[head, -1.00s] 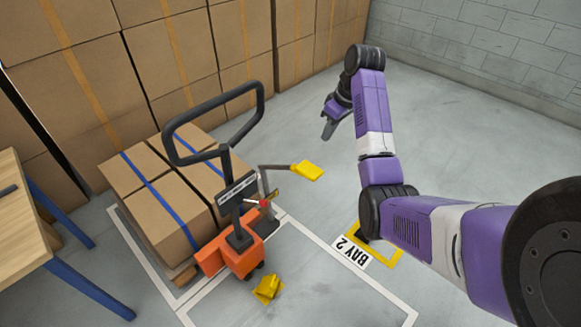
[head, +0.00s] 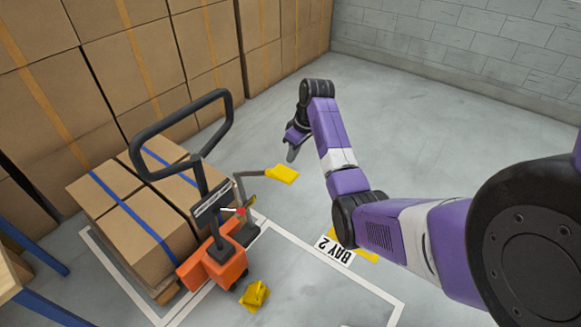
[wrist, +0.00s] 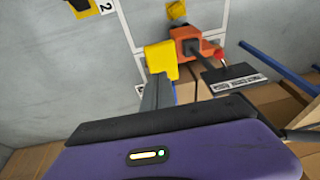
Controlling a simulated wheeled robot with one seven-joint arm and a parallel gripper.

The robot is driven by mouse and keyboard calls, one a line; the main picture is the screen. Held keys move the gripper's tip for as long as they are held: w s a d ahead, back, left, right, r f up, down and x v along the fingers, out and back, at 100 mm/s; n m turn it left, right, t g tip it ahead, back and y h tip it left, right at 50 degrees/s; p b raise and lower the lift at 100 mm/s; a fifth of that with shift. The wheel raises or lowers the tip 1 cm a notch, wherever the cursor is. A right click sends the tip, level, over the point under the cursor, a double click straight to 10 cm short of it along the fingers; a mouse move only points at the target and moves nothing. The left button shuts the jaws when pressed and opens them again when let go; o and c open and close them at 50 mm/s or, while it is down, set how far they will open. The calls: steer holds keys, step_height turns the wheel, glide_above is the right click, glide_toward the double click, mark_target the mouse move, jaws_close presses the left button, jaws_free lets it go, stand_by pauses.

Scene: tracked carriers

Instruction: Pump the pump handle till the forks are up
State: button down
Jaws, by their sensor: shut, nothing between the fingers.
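An orange pallet jack (head: 222,262) stands in front of a pallet of boxes (head: 122,200); its forks are hidden under the load. A tall black loop handle (head: 222,117) rises from it. A grey lever with a flat yellow end (head: 283,174) sticks out on its right side; I cannot tell which of the two is the pump handle. My gripper (head: 291,158) is shut and empty, pointing down just beyond the yellow end in the head view. In the wrist view, the fingers (wrist: 157,93) overlap the edge of the yellow end (wrist: 161,58); contact is unclear.
A small yellow block (head: 255,295) lies on the floor by the jack. Stacked cartons (head: 110,75) wall the back left, and a blue-legged table (head: 45,312) stands at lower left. A BAY 2 sign (head: 335,250) marks the floor. The floor behind and right of my arm is clear.

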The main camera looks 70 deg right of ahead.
mark_target(288, 174)
steer(key=shift+w+a+f+p, duration=0.1)
steer(key=shift+a+f+p, duration=0.1)
steer(key=shift+f, duration=1.1)
steer(key=shift+a+f+p, duration=0.2)
steer(key=shift+f, duration=1.1)
